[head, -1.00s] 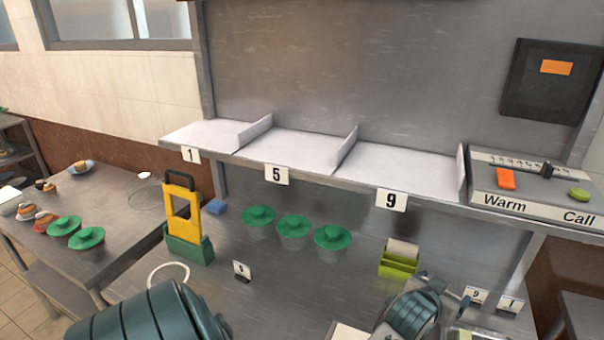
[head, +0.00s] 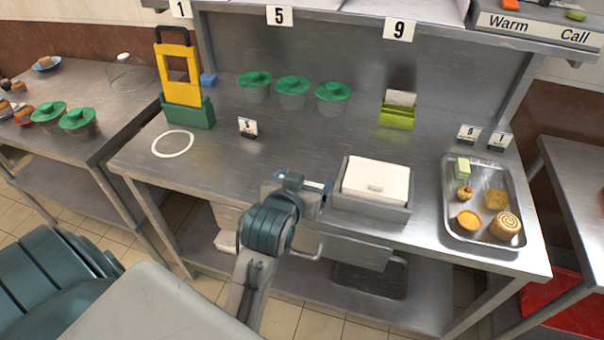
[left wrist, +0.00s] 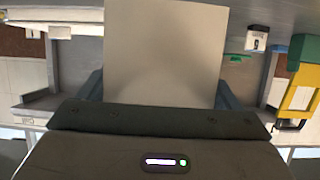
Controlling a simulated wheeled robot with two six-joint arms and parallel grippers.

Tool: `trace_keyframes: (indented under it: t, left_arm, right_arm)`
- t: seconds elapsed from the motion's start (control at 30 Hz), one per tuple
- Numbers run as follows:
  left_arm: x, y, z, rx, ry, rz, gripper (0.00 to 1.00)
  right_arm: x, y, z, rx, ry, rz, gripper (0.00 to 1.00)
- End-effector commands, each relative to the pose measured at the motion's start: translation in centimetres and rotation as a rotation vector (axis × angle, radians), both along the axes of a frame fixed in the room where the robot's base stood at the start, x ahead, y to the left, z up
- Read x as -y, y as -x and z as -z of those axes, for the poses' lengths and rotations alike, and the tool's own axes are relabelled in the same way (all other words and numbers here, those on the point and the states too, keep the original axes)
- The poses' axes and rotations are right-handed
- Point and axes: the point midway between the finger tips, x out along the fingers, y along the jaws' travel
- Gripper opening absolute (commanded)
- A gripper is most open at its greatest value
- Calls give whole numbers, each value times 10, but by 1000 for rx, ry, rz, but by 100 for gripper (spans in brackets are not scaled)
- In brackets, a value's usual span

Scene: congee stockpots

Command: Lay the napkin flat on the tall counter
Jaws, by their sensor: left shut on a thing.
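My left gripper (head: 322,188) is over the front part of the steel tall counter (head: 230,160), just left of a grey box. It is shut on a flat, pale sheet (left wrist: 165,50), which looks like the napkin. In the left wrist view the sheet stretches out from between the fingers and fills the upper middle. In the head view I cannot make out the held sheet clearly. I cannot tell whether it touches the counter. My right gripper is not in view.
The grey box (head: 372,208) with a white top stands right of the gripper. A food tray (head: 449,212) is farther right. A yellow-green stand (head: 185,105), a white ring (head: 172,144), a number card (head: 248,127) and green-lidded cups (head: 293,92) stand leftward and behind. The counter's middle is clear.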

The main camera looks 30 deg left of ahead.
Motion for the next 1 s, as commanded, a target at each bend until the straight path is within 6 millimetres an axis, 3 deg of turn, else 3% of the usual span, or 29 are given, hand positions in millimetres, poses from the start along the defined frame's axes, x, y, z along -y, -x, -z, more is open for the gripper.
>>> trace_keyframes:
  t: [0.17, 0.37, 0.7, 1.0]
  left_arm:
    - [-6, 5, 8, 4, -2, -20, 64]
    - [-21, -11, 7, 4, -9, -21, 64]
    - [-62, -57, 13, 1, -7, -23, 64]
    - [-100, -103, 19, 3, -2, -23, 64]
  right_arm:
    - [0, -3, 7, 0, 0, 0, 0]
    - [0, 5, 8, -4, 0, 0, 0]
    - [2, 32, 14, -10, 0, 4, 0]
    - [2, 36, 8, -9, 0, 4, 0]
